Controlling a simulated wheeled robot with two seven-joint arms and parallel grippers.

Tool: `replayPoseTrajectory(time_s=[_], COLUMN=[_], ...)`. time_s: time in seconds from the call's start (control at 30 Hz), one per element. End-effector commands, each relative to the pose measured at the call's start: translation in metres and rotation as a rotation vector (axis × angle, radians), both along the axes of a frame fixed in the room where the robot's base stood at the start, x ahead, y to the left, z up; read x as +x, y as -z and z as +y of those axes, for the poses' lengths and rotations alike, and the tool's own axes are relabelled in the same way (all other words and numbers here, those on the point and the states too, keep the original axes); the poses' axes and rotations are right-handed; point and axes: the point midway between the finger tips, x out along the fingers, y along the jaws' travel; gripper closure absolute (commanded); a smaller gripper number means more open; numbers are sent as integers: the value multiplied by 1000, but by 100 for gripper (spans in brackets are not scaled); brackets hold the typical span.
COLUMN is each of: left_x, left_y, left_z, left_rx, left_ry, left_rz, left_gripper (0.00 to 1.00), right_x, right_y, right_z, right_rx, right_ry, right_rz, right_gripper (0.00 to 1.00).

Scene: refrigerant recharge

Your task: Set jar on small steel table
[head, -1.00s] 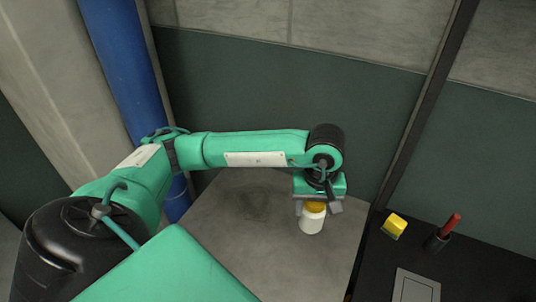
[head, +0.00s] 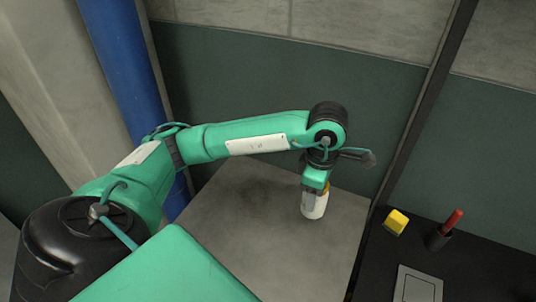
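The jar is upright or slightly tilted, over the far right part of a grey flat top (head: 240,235), which looks like the small steel table. I cannot tell whether the jar's base touches this top. My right gripper is not in view.
A black worktop (head: 470,262) on the right carries a yellow block (head: 396,222), a dark holder with a red-handled thing (head: 451,222) and a grey plate (head: 417,286). A green wall panel stands behind, and a blue pipe (head: 125,70) at left. The grey top is otherwise clear.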

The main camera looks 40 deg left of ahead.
Motion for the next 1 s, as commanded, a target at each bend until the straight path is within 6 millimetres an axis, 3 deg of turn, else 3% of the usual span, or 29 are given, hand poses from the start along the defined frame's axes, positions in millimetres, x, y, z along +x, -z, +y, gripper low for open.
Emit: replayPoseTrajectory(time_s=[0.7,1.0], left_x=[6,8], left_y=[-16,-21], left_z=[8,10], left_rx=[-3,-4], left_ry=[-842,-1095], left_rz=[-2,-2], left_gripper=[78,78], right_x=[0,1], right_y=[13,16], right_z=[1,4], right_rx=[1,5], right_ry=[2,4], right_rz=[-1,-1], right_gripper=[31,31])
